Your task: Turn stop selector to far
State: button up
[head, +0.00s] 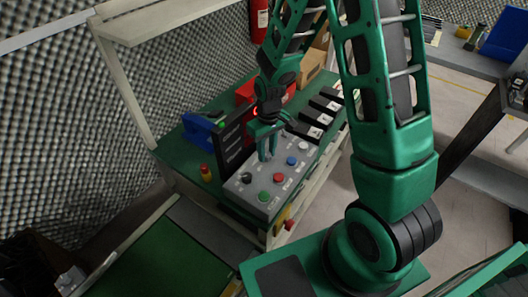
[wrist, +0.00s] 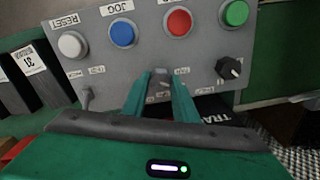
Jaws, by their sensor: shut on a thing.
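The grey control panel (head: 262,192) stands on the green bench, and its buttons fill the top of the wrist view (wrist: 205,55). My gripper (head: 266,155) reaches down to the panel. In the wrist view its green fingers (wrist: 161,82) are shut on a small grey lever, the stop selector (wrist: 163,73), mostly hidden between the tips. A small label is beside it on the right, too blurred to read surely. Which way the lever points cannot be told.
Close by are a black knob (wrist: 229,68), a small toggle (wrist: 87,97), and white (wrist: 72,45), blue (wrist: 123,33), red (wrist: 178,22) and green (wrist: 235,13) buttons. Black boxes (head: 318,118) stand behind the panel, with a red-topped yellow post (head: 206,173) at its left.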

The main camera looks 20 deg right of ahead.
aim_at(267, 153)
jog(key=n, duration=0.5)
jog(key=shift+w, duration=0.1)
jog(key=shift+a+n, duration=0.1)
jog(key=shift+n, duration=0.3)
jog(key=o, duration=1.1)
jog(key=shift+c, duration=0.2)
notch_tip(267, 153, up, 11)
jog(key=shift+f, duration=0.15)
jog(key=shift+w+d, duration=0.1)
jog(key=shift+d, duration=0.15)
